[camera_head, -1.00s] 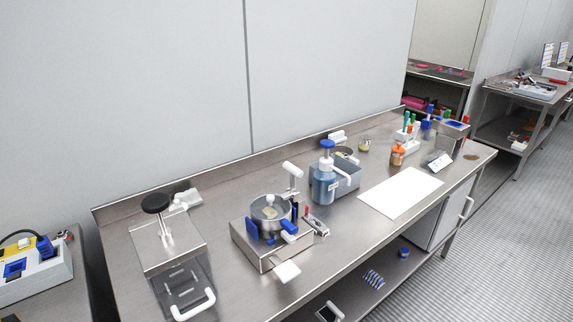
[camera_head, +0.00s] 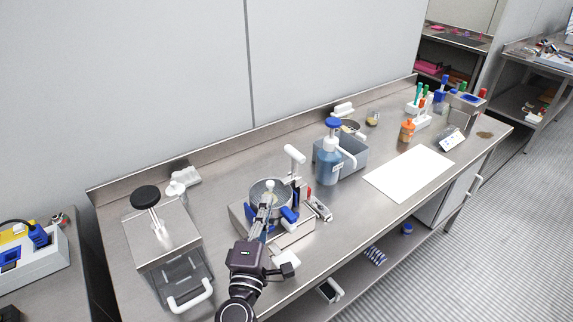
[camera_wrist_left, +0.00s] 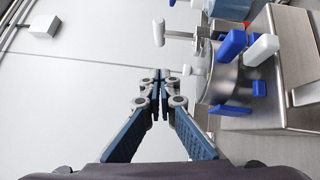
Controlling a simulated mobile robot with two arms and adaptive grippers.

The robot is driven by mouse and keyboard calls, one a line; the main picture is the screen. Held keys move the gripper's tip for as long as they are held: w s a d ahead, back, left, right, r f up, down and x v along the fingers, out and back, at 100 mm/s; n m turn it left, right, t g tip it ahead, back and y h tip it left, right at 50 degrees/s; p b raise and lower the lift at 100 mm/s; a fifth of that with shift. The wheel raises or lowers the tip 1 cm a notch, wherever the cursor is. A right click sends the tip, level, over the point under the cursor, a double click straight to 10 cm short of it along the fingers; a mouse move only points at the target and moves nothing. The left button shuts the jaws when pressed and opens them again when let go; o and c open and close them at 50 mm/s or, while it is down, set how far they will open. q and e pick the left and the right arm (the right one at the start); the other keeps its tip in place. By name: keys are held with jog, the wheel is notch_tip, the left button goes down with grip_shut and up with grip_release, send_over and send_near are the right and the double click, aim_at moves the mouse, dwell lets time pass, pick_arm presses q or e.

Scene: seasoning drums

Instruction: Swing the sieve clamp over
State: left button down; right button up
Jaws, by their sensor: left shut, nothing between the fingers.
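The sieve unit is a steel box (camera_head: 292,236) with a round steel sieve pan (camera_head: 257,192) on top. Blue clamp parts (camera_head: 288,214) sit at the pan's side; the blue parts (camera_wrist_left: 232,46) and a white grip (camera_wrist_left: 262,50) also show in the left wrist view. A post with a white handle (camera_head: 294,153) stands behind the pan; that handle shows in the left wrist view (camera_wrist_left: 158,32). My left gripper (camera_head: 266,200) is shut and empty, in front of the pan in the head view, hiding part of it. In the wrist view its fingertips (camera_wrist_left: 159,76) are left of the pan. I cannot tell whether they touch anything.
A blue pump bottle (camera_head: 328,162) and grey bin (camera_head: 352,153) stand right of the unit. A steel press with a black knob (camera_head: 145,196) stands left. A white sheet (camera_head: 408,173) lies on the bench (camera_head: 335,220). A small red-and-steel tool (camera_head: 319,207) lies beside the unit.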

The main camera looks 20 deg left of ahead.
pick_arm(q)
jog(key=w, duration=0.2)
jog(key=w+p, duration=0.1)
jog(key=w, duration=0.1)
jog(key=w+r, duration=0.1)
jog(key=w, duration=0.1)
jog(key=shift+a+p, duration=0.35)
jog(key=shift+a, duration=0.05)
jog(key=w, duration=0.4)
jog(key=shift+w+a+r, duration=0.25)
jog(key=shift+w+a, duration=0.05)
jog(key=shift+w+d+r+p, duration=0.2)
jog(key=shift+w+d+p, duration=0.15)
jog(key=shift+w+d, duration=0.55)
jog(key=shift+w+d+r, duration=0.1)
jog(key=shift+w+d, duration=0.25)
jog(key=shift+w, duration=0.05)
pick_arm(e)
jog(key=w+r, duration=0.2)
jog(key=shift+d+r, duration=0.1)
jog(key=shift+r, duration=0.2)
jog(key=shift+w, duration=0.2)
